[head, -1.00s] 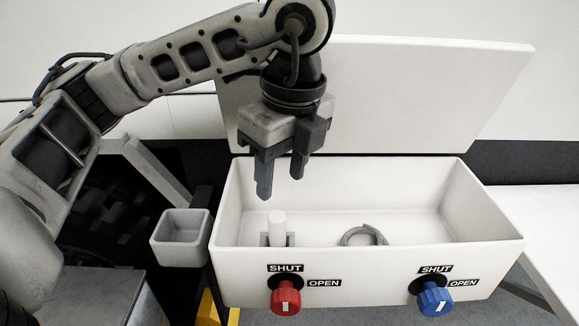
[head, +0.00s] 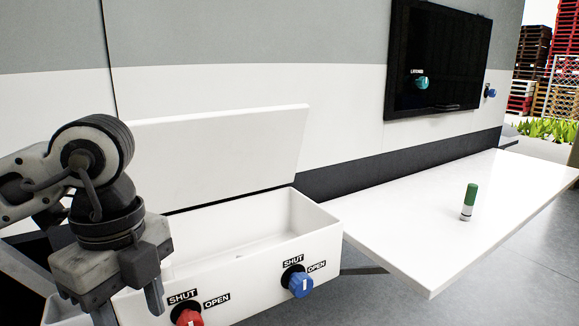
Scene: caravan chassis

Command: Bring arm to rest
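My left gripper (head: 128,305) hangs fingers-down at the lower left of the head view, at the end of my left arm. Its two fingers are apart, with nothing seen between them. It appears in front of the left part of an open white box (head: 318,215) and hides much of that end. The box lid (head: 220,150) stands raised behind it. My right arm and gripper are not in view.
A red knob (head: 188,317) and a blue knob (head: 300,284) sit on the box front. A white shelf (head: 400,235) extends right, holding a green-capped cylinder (head: 469,203). A dark window panel (head: 437,60) has a teal knob (head: 422,83). The shelf is otherwise clear.

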